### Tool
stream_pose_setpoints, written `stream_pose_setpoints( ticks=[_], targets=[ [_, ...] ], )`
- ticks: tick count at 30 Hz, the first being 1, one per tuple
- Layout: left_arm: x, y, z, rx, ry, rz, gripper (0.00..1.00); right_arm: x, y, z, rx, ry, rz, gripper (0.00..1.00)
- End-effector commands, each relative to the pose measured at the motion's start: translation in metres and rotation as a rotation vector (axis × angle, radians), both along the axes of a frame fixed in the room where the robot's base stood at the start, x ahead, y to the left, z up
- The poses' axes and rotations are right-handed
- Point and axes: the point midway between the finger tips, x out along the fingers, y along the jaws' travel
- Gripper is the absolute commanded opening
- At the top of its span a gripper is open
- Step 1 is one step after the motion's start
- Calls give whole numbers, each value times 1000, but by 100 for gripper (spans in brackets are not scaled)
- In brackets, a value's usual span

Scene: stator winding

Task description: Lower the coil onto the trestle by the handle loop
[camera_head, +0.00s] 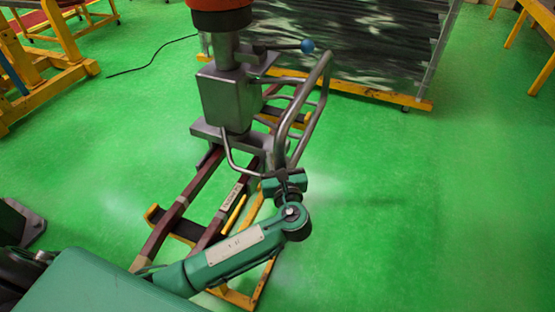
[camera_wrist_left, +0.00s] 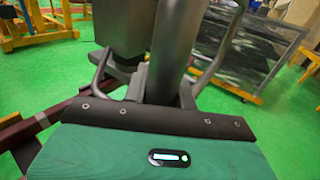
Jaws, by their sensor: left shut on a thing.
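The coil (camera_head: 184,197) is a pair of long dark red-brown bars with pale bands and a label, hanging below a grey lifting head (camera_head: 228,98). A grey tubular handle loop (camera_head: 305,108) stands out from the head's right side. My left gripper (camera_head: 285,180) is shut on the loop's lower end; its fingers are mostly hidden. The yellow trestle (camera_head: 237,297) lies beneath the coil; I cannot tell whether they touch. In the left wrist view, grey tube (camera_wrist_left: 218,48) rises beyond my green wrist, and part of the coil (camera_wrist_left: 20,132) shows at left. My right gripper is out of view.
A blue-knobbed lever (camera_head: 307,46) sticks out of the lifting head. A glossy dark panel on a yellow base (camera_head: 380,97) stands behind. Yellow stands (camera_head: 50,75) are at upper left, another (camera_head: 535,40) at upper right. The green floor at right is clear.

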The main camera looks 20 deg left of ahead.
Motion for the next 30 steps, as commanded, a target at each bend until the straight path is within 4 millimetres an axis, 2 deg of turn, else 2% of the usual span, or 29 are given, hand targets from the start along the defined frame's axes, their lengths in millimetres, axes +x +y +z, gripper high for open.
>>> stream_pose_setpoints(
  ticks=[23,30],
  targets=[
    [-2,0,-29,1,14,-1,0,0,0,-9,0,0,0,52],
    [-2,-1,-31,0,14,-1,0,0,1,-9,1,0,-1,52]
  ],
)
